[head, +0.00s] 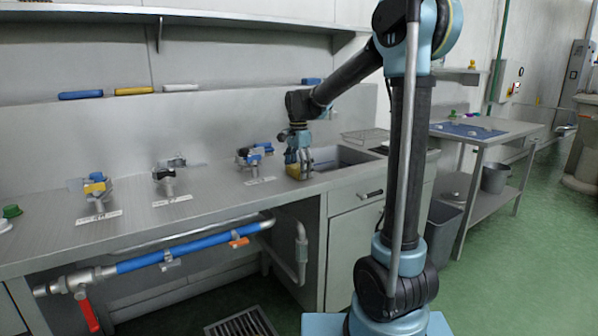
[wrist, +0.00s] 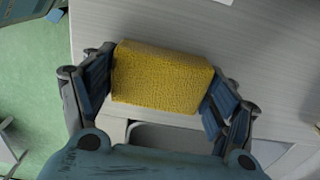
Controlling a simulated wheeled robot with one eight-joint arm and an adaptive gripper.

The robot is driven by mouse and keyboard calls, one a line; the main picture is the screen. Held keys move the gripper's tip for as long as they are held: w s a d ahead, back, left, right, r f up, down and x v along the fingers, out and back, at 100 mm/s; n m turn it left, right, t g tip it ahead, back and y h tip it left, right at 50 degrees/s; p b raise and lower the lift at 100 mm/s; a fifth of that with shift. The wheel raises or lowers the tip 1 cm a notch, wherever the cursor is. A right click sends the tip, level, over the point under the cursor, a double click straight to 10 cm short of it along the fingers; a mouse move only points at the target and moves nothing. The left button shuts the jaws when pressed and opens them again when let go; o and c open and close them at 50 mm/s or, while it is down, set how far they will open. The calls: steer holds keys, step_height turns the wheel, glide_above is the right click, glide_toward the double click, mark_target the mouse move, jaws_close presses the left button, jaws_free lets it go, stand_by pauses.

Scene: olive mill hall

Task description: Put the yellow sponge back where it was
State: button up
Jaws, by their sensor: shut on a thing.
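The yellow sponge (wrist: 162,77) is a textured yellow block held crosswise between both fingers of my gripper (wrist: 162,90) in the wrist view. My gripper is shut on it, one finger against each end. In the head view, my gripper (head: 298,165) is at the left edge of the sink, low over the steel counter (head: 220,192). The sponge (head: 292,171) shows only partly there, between the fingers. I cannot tell whether its underside touches the counter.
The sink basin (head: 340,157) lies just right of my gripper. Several valve-like fittings with labels stand along the counter to the left, the nearest a blue and black one (head: 252,157). Blue, yellow and white items lie on the ledge behind. A side table (head: 485,133) stands at right.

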mark_target(299, 167)
steer(key=o, duration=1.1)
step_height(299, 167, up, 12)
steer(key=s+d+f+n+t, duration=0.1)
steer(key=s+d+f+n, duration=0.25)
steer(key=s+d, duration=0.4)
steer(key=s+d+f+n, duration=0.2)
steer(key=s+d+f, duration=0.2)
steer(key=s+d, duration=0.35)
steer(key=s+d+f+n, duration=0.2)
steer(key=s+f, duration=0.3)
steer(key=s+d+f+n, duration=0.2)
steer(key=s+f, duration=0.4)
steer(key=s+d+f+n+t, duration=0.1)
steer(key=s+d+f+n, duration=0.1)
steer(key=s+f, duration=0.3)
steer(key=shift+s+d+f, duration=0.35)
steer(key=shift+f, duration=0.25)
